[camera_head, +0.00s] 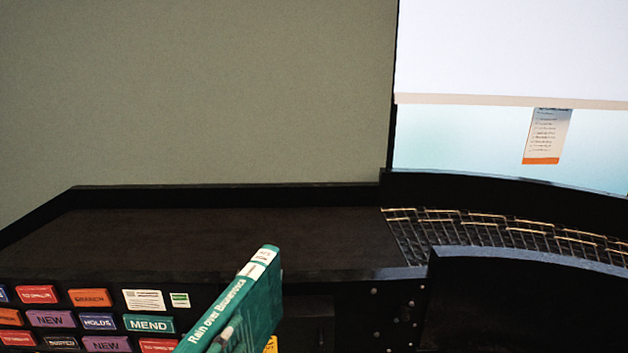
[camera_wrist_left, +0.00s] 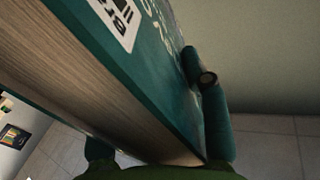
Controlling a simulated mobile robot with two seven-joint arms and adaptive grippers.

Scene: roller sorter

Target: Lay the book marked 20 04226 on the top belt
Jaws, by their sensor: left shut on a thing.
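A teal book (camera_head: 252,305) with a white-lettered spine reading "Rain over ..." and a white spine label stands tilted at the bottom centre of the head view. The label is too small to read as 20 04226. My left gripper (camera_head: 223,341) is shut on the book, with only a finger showing at the bottom. In the left wrist view the book (camera_wrist_left: 130,65) fills the middle, page edges showing, between the green fingers (camera_wrist_left: 155,130). The dark top belt (camera_head: 200,240) lies flat and empty beyond the book. My right gripper is not in view.
A black raised rim (camera_head: 230,187) runs along the belt's back and left. Roller track (camera_head: 500,232) curves off to the right behind a black guard (camera_head: 530,262). Colourful stickers (camera_head: 90,298) cover the front panel. A paper notice (camera_head: 546,135) hangs at the back right.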

